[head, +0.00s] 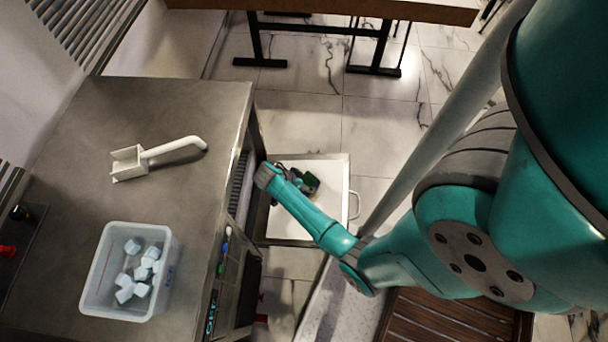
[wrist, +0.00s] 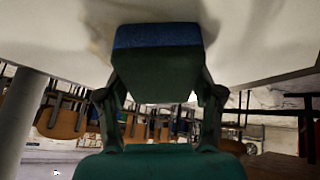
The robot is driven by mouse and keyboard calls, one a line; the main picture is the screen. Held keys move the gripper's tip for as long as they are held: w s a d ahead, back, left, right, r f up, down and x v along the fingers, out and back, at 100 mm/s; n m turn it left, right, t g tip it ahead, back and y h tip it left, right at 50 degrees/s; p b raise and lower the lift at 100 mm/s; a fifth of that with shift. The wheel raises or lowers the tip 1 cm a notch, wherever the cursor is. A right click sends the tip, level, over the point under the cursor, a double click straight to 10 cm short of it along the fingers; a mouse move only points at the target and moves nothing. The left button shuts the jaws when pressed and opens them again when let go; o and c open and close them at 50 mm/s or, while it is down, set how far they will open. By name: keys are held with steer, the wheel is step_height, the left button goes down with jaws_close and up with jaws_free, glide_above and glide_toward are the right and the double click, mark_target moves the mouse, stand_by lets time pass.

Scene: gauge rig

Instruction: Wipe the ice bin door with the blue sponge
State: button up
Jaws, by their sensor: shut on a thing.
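The ice bin door (head: 335,178) is a pale panel with a metal rim and a handle on its right side. It stands swung out from the front of the steel unit. My gripper (head: 306,183) is over the door's upper middle, partly hidden behind my arm. In the wrist view my gripper (wrist: 157,80) is shut on the blue sponge (wrist: 157,36), which shows a blue strip above a dark green part. The sponge's blue side is at the pale surface above it and seems to touch it; the exact contact is hidden.
The steel counter (head: 190,105) carries a white scoop (head: 160,155) and a clear tub (head: 100,272) with several ice cubes. A slatted brown surface (head: 440,322) lies at the lower right. A table (head: 330,28) stands beyond open tiled floor.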

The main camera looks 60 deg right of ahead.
mark_target(305, 174)
steer(key=shift+w+d+f, duration=0.1)
steer(key=shift+w+d, duration=0.1)
steer(key=shift+d, duration=0.5)
steer(key=shift+w+d+f, duration=0.1)
steer(key=shift+w+d, duration=0.15)
steer(key=shift+d, duration=0.4)
steer(key=shift+w+d, duration=0.2)
steer(key=shift+d, duration=0.5)
steer(key=shift+s+d+r, duration=0.1)
steer(key=shift+s+d, duration=0.15)
steer(key=shift+s, duration=0.25)
steer(key=shift+s+a+f, duration=0.1)
steer(key=shift+s+a, duration=0.55)
steer(key=shift+a, duration=1.15)
steer(key=shift+s+a+f, duration=0.1)
steer(key=shift+s+a, duration=0.6)
steer(key=shift+a, duration=1.1)
steer(key=shift+s+a+f, duration=0.1)
steer(key=shift+s+a, duration=0.55)
steer(key=shift+a, duration=1.15)
steer(key=shift+d, duration=0.1)
steer(key=shift+w+d+f, duration=0.1)
steer(key=shift+w+d, duration=0.55)
steer(key=shift+d, duration=1.15)
steer(key=shift+w+d+f, duration=0.1)
steer(key=shift+w+d, duration=0.5)
steer(key=shift+d, duration=1.2)
steer(key=shift+w+d+f, duration=0.1)
steer(key=shift+w+d, duration=0.55)
steer(key=shift+d, duration=1.15)
